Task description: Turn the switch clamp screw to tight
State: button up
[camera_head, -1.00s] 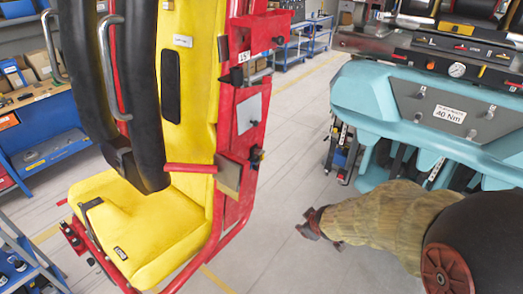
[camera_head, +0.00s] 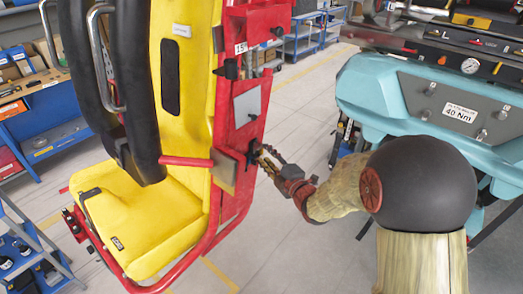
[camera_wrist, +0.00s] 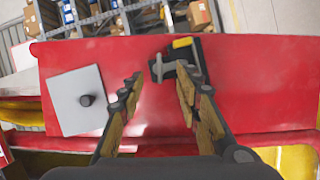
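A black switch clamp (camera_head: 250,153) is mounted on the side of the red seat frame (camera_head: 232,140). In the wrist view, the clamp (camera_wrist: 199,56) has a yellow piece on top and a small grey bar, apparently its screw (camera_wrist: 157,68), at its left. My gripper (camera_head: 262,155) is at the red frame beside the clamp. In the wrist view my gripper (camera_wrist: 159,80) is open, with its two fingers apart. The grey bar lies between and just beyond the fingertips, and the right fingertip overlaps the clamp body. I cannot tell whether anything touches.
A grey plate with a black knob (camera_wrist: 86,100) is on the red panel left of my fingers. The yellow seat (camera_head: 140,220) and black restraint (camera_head: 105,90) stand to the left. A teal machine (camera_head: 400,95) is at right. Floor between is clear.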

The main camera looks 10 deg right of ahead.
aim_at(257, 146)
jog(key=x, duration=0.4)
jog(key=shift+w, duration=0.25)
grip_shut()
dwell(0.4)
